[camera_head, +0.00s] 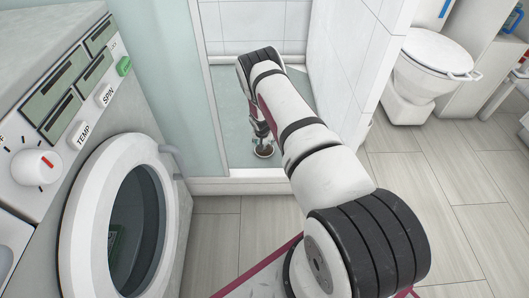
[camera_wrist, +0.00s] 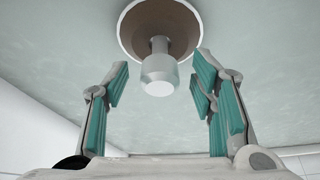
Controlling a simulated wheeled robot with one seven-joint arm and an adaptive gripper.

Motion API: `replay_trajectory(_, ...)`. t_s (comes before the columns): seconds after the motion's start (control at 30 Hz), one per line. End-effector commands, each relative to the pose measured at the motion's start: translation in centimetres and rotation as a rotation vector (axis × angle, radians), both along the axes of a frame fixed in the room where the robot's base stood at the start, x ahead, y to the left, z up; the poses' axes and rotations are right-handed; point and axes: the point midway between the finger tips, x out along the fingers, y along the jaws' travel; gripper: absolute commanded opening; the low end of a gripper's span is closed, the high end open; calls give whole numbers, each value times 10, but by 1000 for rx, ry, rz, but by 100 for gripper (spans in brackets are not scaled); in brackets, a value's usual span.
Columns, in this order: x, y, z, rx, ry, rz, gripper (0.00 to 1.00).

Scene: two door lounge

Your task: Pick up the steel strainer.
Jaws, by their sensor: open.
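The steel strainer (camera_wrist: 159,69) shows in the wrist view as a round, brownish dish with a pale rim and a light stem ending in a knob that points toward the camera. It rests on the pale shower floor. My gripper (camera_wrist: 160,84) is open, with teal-padded fingers left and right of the knob. Gaps show on both sides, and the fingers do not visibly touch it. In the head view the strainer (camera_head: 264,152) is small on the shower floor, directly below my gripper (camera_head: 262,140), which partly hides it.
My arm reaches over the shower sill (camera_head: 235,184) into the stall. A tiled wall (camera_head: 345,55) stands close on the right and a glass panel (camera_head: 165,80) on the left. A washing machine (camera_head: 160,215) is at the left, a toilet (camera_head: 430,65) at the upper right. Floor at right is clear.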

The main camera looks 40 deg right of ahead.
Motion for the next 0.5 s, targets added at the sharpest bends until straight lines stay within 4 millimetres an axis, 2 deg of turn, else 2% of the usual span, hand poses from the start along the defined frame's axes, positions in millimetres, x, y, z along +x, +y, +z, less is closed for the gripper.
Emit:
replay_trajectory(0.1,2,-3,-10,0,0,-1,51)
replay_trajectory(0.37,3,-3,-10,0,0,-1,51)
replay_trajectory(0.5,3,-3,-10,0,0,-1,22)
